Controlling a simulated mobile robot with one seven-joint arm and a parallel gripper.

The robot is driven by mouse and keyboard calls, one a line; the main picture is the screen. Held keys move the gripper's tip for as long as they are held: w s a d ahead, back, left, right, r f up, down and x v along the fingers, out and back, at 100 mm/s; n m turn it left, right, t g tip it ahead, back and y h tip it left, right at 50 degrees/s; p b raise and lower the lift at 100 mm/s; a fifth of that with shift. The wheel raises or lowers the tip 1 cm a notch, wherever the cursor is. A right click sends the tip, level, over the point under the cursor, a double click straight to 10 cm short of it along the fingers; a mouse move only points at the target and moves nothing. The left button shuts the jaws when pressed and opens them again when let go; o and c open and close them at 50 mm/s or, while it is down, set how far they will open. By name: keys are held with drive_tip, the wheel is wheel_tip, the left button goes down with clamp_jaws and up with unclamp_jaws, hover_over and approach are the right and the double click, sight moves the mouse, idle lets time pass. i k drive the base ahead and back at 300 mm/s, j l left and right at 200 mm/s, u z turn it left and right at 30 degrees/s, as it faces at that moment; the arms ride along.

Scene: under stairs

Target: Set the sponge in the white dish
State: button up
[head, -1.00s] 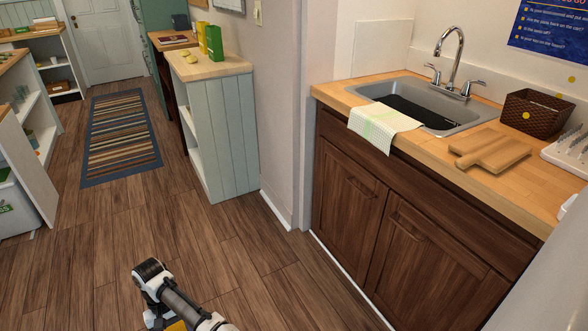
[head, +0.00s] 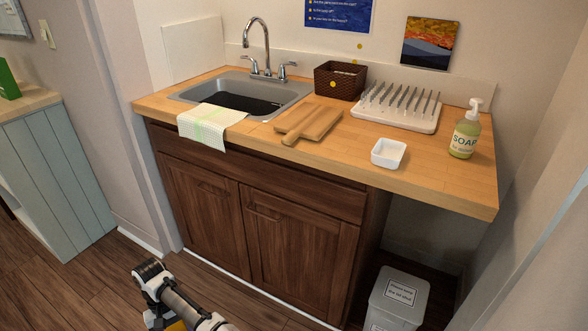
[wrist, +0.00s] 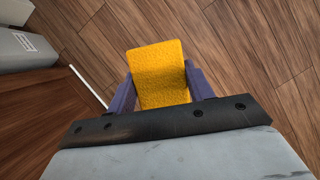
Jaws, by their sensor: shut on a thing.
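The yellow sponge (wrist: 160,75) is between the two fingers of my gripper (wrist: 159,88) in the wrist view, and the gripper is shut on it above the wooden floor. In the head view only a small yellow bit of the sponge (head: 177,326) shows at the bottom edge, below my arm. The white dish (head: 388,153) is a small, square, empty-looking dish on the wooden counter, near its front edge. My gripper is low and well apart from the dish, in front of the cabinet and to the left.
On the counter (head: 440,178) are a cutting board (head: 308,123) left of the dish, a drying rack (head: 398,112) behind it and a soap bottle (head: 465,135) to the right. A sink (head: 240,95) with a towel (head: 211,122) is further left. A bin (head: 398,298) stands below.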

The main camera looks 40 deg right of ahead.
sight(388, 154)
drive_tip(key=j+z, duration=0.1)
drive_tip(key=z, duration=0.25)
drive_tip(key=k+z, duration=0.1)
drive_tip(key=z, duration=0.25)
drive_tip(key=j+z, duration=0.15)
drive_tip(key=z, duration=0.2)
drive_tip(key=k+l, duration=0.05)
